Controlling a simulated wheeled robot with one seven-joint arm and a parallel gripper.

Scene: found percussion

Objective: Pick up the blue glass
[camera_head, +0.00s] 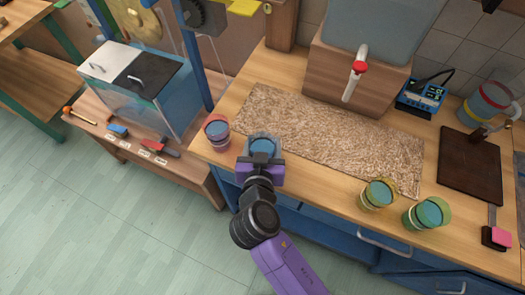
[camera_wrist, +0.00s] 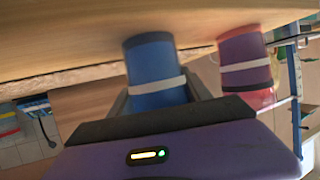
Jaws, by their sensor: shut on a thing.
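The blue glass (camera_head: 263,142) is at the front left of the wooden counter, near the mat's left end. It also shows in the wrist view (camera_wrist: 153,66), blue with a pale band and a dark edge. My gripper (camera_head: 262,156) is shut on it, with its fingers on either side of the glass. The gripper body hides part of the glass in the head view. I cannot tell whether the glass touches the counter.
A yellow glass (camera_head: 378,194) and a green glass (camera_head: 425,213) stand to the right. A speckled mat (camera_head: 320,130) lies behind, mostly bare. A tap (camera_head: 355,75) stands behind it.

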